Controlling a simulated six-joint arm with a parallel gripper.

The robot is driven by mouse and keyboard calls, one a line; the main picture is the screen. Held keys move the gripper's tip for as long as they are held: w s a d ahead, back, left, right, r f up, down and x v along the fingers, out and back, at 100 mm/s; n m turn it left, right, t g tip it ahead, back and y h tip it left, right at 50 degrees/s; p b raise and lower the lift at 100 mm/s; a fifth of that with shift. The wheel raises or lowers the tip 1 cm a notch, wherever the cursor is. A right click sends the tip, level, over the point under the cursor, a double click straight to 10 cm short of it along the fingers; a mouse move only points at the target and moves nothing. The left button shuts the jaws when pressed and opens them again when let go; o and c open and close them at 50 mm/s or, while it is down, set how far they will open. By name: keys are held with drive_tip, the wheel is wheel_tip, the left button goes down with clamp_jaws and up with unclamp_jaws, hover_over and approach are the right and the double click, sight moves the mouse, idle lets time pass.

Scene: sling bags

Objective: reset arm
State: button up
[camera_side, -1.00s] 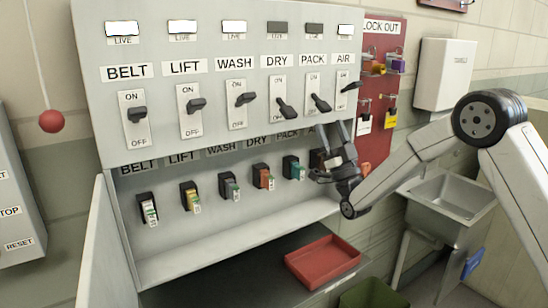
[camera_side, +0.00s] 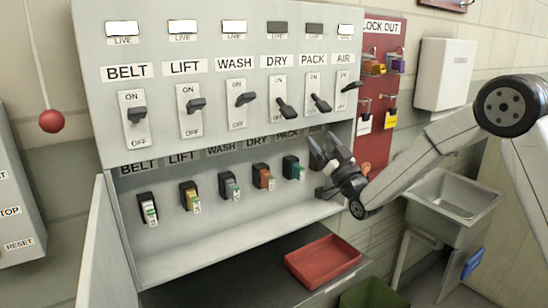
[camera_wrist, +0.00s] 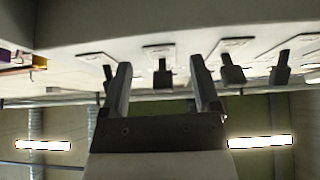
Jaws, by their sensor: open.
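My gripper (camera_side: 324,158) is open in the side view, in front of the right end of the grey panel (camera_side: 215,25), below the AIR switch (camera_side: 350,87). I see nothing between its fingers. In the wrist view my gripper (camera_wrist: 161,90) shows two spread fingers, with several panel switches (camera_wrist: 232,72) beyond them. The DRY (camera_side: 284,106) and PACK (camera_side: 319,103) levers point down, and their lamps are dark. The BELT (camera_side: 137,114), LIFT (camera_side: 196,104) and WASH (camera_side: 245,98) lamps are lit, as is AIR. My gripper covers the far right of the lower shelf.
Coloured plug blocks (camera_side: 262,175) line the shelf under the switches. A red tray (camera_side: 322,262) stands below right. A red lock-out board (camera_side: 374,150) with padlocks and a sink (camera_side: 440,205) are to the right. A red ball (camera_side: 51,121) hangs at left.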

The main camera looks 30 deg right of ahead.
drive_tip(key=s+a+f+g, duration=0.2)
drive_tip(key=s+f+g, duration=0.6)
drive_tip(key=f+g, duration=0.45)
drive_tip(key=s+f+g, duration=0.4)
drive_tip(key=s, duration=0.6)
drive_tip(key=s+f+g, duration=0.5)
drive_tip(key=s, duration=0.4)
drive_tip(key=shift+s+a, duration=0.25)
drive_tip(key=shift+s, duration=0.15)
